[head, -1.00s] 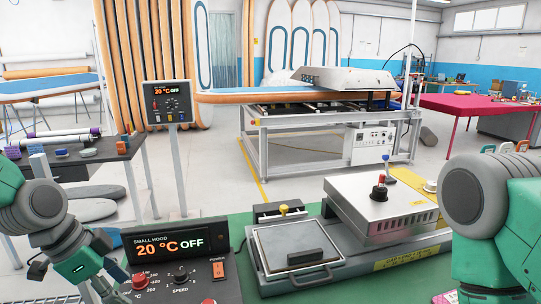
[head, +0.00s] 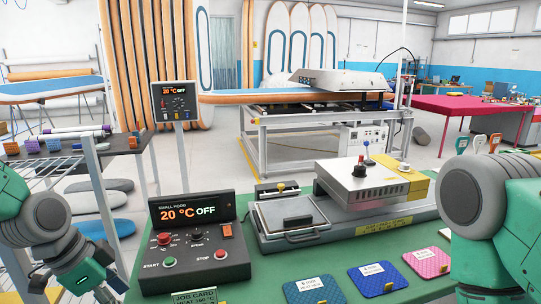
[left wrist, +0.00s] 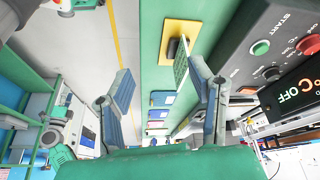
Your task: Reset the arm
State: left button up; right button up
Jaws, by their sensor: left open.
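My left arm comes in at the left edge of the head view, with its green and grey links bent downward. My left gripper (head: 108,288) is low at the left, beside the green bench and left of the control box; its tips are partly cut off there. In the left wrist view my left gripper (left wrist: 164,88) shows two grey-blue fingers spread apart with nothing held between them. My right arm fills the right edge of the head view, and its gripper is out of view.
The small-hood control box (head: 195,240) reads 20 °C OFF. The small press (head: 350,195) stands on the green bench (head: 260,283). Coloured swatches lie in front, including a blue one (head: 377,278) and a pink one (head: 427,262). A rack stands at left.

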pick_arm(q)
jog(key=s+f+n+g+y+b, duration=0.1)
jog(key=s+f+n, duration=0.25)
jog(key=f, duration=0.55)
jog(key=s+f+n+y+b, duration=0.1)
jog(key=s+f+n+b, duration=0.1)
jog(key=s+f, duration=0.45)
jog(key=s+f+n+y+b, duration=0.1)
jog(key=s+f+n, duration=0.4)
jog(key=s+f, duration=0.8)
jog(key=shift+a+f+g+y+b, duration=0.3)
jog(key=shift+f+y+b, duration=0.1)
jog(key=shift+f+b, duration=0.15)
pick_arm(e)
jog(key=f, duration=0.5)
jog(key=shift+w+d+f, duration=0.1)
jog(key=shift+w+f, duration=0.2)
